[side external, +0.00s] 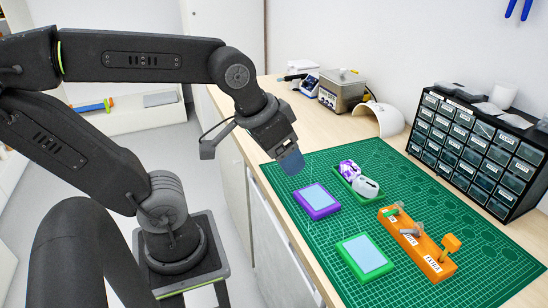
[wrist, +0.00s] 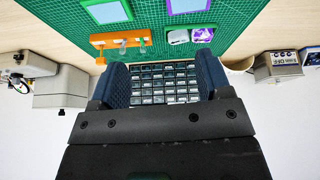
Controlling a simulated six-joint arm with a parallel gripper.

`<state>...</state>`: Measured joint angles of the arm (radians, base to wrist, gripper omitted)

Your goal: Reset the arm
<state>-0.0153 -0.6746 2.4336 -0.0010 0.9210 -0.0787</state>
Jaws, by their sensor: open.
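My gripper (side external: 291,161) hangs in the air above the left edge of the green cutting mat (side external: 320,157) in the side view. In the wrist view my gripper (wrist: 164,85) shows two blue fingers spread apart, with nothing between them. A purple-rimmed pad (side external: 317,200) and a green-rimmed pad (side external: 364,257) lie flat on the mat. A green tray (side external: 349,179) behind them holds a purple-and-white piece (side external: 349,168) and a white piece (side external: 365,188). An orange stand (side external: 417,244) with grey and green parts on it sits at the right of the mat.
A black drawer cabinet (side external: 475,148) stands along the back of the bench. A white curved shell (side external: 383,117) and a metal box device (side external: 341,90) stand at the far end. The mat's front right area is bare.

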